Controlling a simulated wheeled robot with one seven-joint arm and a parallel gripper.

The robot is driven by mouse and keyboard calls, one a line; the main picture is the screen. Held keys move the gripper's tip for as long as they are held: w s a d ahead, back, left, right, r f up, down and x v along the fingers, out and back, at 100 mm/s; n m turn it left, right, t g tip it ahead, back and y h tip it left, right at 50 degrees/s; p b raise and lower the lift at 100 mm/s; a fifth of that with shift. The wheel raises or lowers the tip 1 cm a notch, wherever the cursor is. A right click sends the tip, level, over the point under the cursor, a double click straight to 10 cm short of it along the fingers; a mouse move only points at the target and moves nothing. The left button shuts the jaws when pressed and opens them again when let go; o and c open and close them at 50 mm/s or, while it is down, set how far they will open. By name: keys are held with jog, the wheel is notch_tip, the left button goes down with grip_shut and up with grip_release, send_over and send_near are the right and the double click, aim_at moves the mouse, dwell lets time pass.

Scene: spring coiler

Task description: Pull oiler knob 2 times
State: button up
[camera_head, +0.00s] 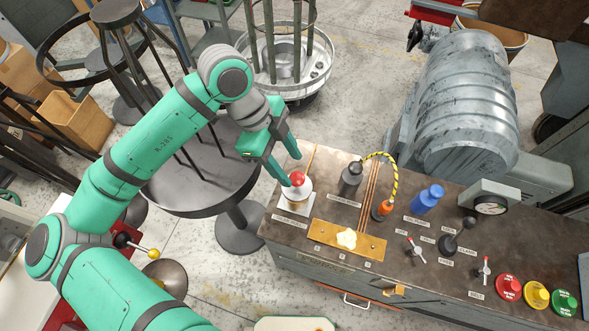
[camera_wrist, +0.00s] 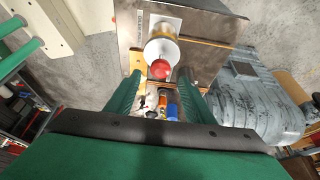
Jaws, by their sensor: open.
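The oiler has a red ball knob (camera_head: 297,178) on a pale round body on a white square plate (camera_head: 292,202), at the left end of the machine's dark top. My gripper (camera_head: 291,169) is open and empty, its green fingers reaching toward the knob from the upper left. In the wrist view the red knob (camera_wrist: 160,69) shows between the two fingertips (camera_wrist: 158,79), with the pale body (camera_wrist: 161,47) behind it. I see no finger closed on the knob. The exact gap between fingertips and knob is hard to tell.
Beside the oiler stand a dark bottle (camera_head: 350,178), an orange-based post with a yellow-black coil (camera_head: 381,208) and a blue cylinder (camera_head: 427,199). Small levers (camera_head: 415,250) and red, yellow and green buttons (camera_head: 537,295) lie to the right. A grey motor housing (camera_head: 466,105) stands behind.

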aim_at(297, 177)
jog(key=x, duration=0.3)
jog(key=shift+w+f, duration=0.1)
jog(key=shift+d+f, duration=0.15)
jog(key=shift+f, duration=0.15)
jog(key=shift+c, duration=0.2)
